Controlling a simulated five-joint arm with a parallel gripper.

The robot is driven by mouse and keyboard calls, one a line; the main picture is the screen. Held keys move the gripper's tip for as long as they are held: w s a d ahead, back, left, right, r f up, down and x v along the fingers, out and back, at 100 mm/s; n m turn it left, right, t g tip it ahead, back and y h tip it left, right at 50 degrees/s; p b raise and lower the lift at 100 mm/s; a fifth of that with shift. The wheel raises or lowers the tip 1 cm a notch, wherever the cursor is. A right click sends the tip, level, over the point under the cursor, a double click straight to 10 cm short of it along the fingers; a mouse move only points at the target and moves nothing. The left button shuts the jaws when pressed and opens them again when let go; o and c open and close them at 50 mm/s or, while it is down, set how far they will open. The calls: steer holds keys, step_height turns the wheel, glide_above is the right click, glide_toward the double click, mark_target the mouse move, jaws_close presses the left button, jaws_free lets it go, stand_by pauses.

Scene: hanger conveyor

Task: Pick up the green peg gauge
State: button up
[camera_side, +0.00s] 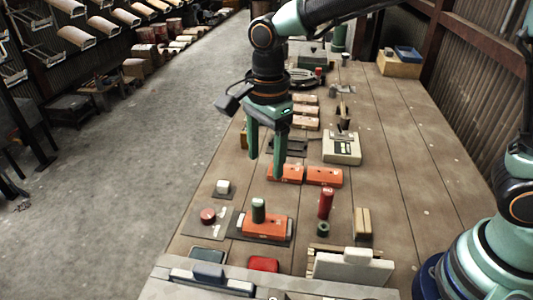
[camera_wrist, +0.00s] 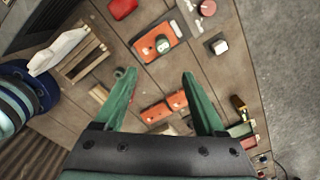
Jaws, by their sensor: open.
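The green peg gauge (camera_side: 258,210) looks like a short dark green cylinder with a paler top. It stands upright on an orange block (camera_side: 265,227) that lies on a dark plate. In the wrist view the peg gauge (camera_wrist: 163,44) shows from above, on the orange block (camera_wrist: 157,56), beyond my fingertips and roughly between their lines. My gripper (camera_side: 266,167) is open and empty, pointing down, above and behind the peg gauge in the side view. Its two green fingers also show spread apart in the wrist view (camera_wrist: 160,74). Nothing touches the peg gauge except the block beneath it.
A red cylinder (camera_side: 326,203) and a dark ring (camera_side: 322,228) stand right of the block. A red round piece (camera_side: 208,215) and a white cube (camera_side: 223,187) lie left. Two orange blocks (camera_side: 285,174) (camera_side: 324,177) lie behind. A pale stepped block (camera_side: 352,267) stands front right.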

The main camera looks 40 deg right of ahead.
mark_target(258, 201)
steer(key=shift+m, duration=0.6)
steer(key=f, duration=0.2)
steer(key=a+f, duration=0.1)
steer(key=f, duration=0.5)
steer(key=shift+a, duration=0.25)
steer(key=shift+w+f, duration=0.15)
steer(key=shift+f, duration=1.2)
steer(key=shift+w+f, duration=0.15)
steer(key=shift+f, duration=1.15)
jaws_close()
